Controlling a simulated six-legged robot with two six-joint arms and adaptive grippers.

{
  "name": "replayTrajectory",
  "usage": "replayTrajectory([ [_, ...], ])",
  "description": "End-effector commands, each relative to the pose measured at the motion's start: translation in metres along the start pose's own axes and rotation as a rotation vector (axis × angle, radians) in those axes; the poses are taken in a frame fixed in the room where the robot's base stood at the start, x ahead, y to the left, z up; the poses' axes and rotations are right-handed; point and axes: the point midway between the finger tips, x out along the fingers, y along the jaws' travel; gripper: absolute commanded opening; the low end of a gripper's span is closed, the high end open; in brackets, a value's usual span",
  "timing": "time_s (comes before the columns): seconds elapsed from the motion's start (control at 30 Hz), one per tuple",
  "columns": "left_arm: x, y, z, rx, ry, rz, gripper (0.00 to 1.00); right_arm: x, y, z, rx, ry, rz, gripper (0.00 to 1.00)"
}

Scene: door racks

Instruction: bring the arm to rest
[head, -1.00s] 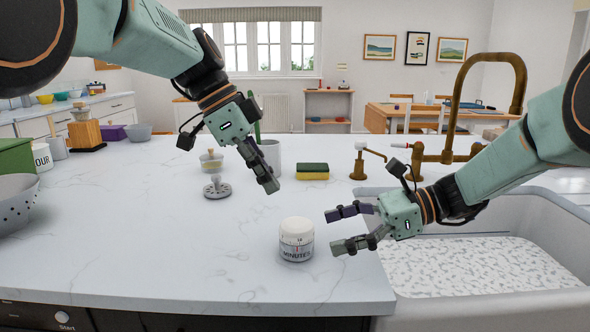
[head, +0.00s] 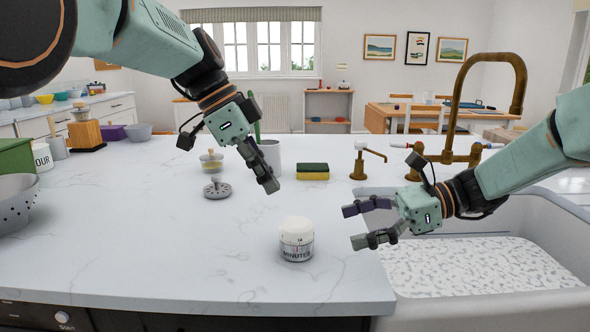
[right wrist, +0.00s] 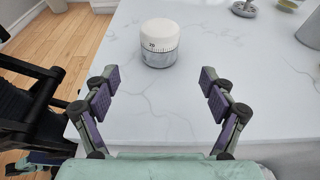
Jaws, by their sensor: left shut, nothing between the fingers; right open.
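My right gripper (head: 358,226) is open and empty above the counter's edge by the sink, to the right of a white and grey kitchen timer (head: 297,240). In the right wrist view the timer (right wrist: 159,42) stands upright on the counter, ahead of the spread fingers (right wrist: 160,95) and apart from them.
A sink (head: 470,260) with a brass tap (head: 455,110) lies at right. A sponge (head: 313,171), a soap pump (head: 360,160) and a sink strainer (head: 216,189) stand on the counter. A colander (head: 15,205) is at far left. The front left counter is clear.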

Motion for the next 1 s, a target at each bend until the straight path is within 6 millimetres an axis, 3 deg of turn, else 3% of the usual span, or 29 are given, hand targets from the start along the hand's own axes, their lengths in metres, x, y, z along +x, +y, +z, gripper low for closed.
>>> replayTrajectory([
  [0.5,0.0,0.0,0.0,0.0,0.0,0.0,0.0,0.084,0.001,-0.001,0.002,0.002,0.004,0.84],
  [0.7,0.0,0.0,0.0,0.0,0.0,0.0,0.0,0.099,0.001,-0.001,0.001,0.0,0.002,0.84],
  [1.0,0.0,0.0,0.0,0.0,0.0,0.0,0.0,0.101,0.0,-0.001,0.001,0.0,0.001,0.84],
])
